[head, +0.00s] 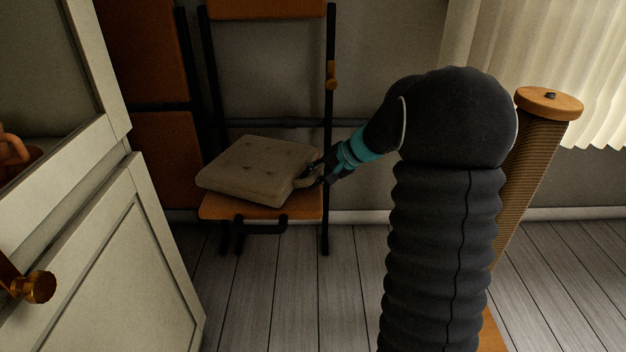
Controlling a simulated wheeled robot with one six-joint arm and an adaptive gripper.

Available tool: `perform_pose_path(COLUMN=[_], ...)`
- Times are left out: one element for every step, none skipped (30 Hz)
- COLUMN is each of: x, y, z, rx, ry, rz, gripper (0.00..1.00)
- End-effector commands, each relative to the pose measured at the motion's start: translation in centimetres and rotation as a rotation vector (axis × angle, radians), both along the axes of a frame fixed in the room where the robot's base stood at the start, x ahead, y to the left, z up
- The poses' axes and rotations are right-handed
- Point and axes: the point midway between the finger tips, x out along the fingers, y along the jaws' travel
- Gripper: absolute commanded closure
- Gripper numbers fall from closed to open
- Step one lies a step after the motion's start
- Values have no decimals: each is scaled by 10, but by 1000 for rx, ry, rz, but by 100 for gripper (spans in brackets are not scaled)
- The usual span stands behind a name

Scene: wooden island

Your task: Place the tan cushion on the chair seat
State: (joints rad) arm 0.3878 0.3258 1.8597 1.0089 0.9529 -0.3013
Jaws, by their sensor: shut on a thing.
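The tan cushion (252,168) is a square, tufted pad over the seat of the orange chair (265,206). It is slightly tilted and covers most of the seat; the front strip and right part of the seat show. I cannot tell whether its underside fully touches the seat. My gripper (308,176) comes in from the right and is shut on the cushion's right edge. The fingertips are small and dark here, partly lost against the chair.
A second orange folding chair (160,60) stands at the left behind. A pale cabinet (110,250) with a brass knob (38,287) fills the left foreground. A ribbed post (530,170) with a round wooden top stands at the right by the curtain (560,60).

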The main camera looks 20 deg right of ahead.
Motion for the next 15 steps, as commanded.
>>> perform_pose_path(x=[0, 0, 0, 0, 0, 0, 0, 0, 0, 0, 0, 0, 0, 0, 0], y=[0, 0, 0, 0, 0, 0, 0, 0, 0, 0, 0, 0, 0, 0, 0], z=[-3, -3, -3, -3, -3, -3, -4, -3, -3, -3, -3, -3, -3, -3, -3], rx=[0, 0, 0, -1, -1, -1, -2, -2, -2, -2, -2, -2, -2, -1, -1], ry=[1, -1, -1, 0, 0, 0, 1, 1, 1, 1, 1, 1, 1, 1, 1], rz=[-1, -1, -1, -1, -1, -1, 0, 0, 0, 0, 0, 0, 0, 0, 0], gripper=[100, 100, 100, 100, 100, 100, 72, 64, 54, 54, 54, 54, 54, 54, 54])
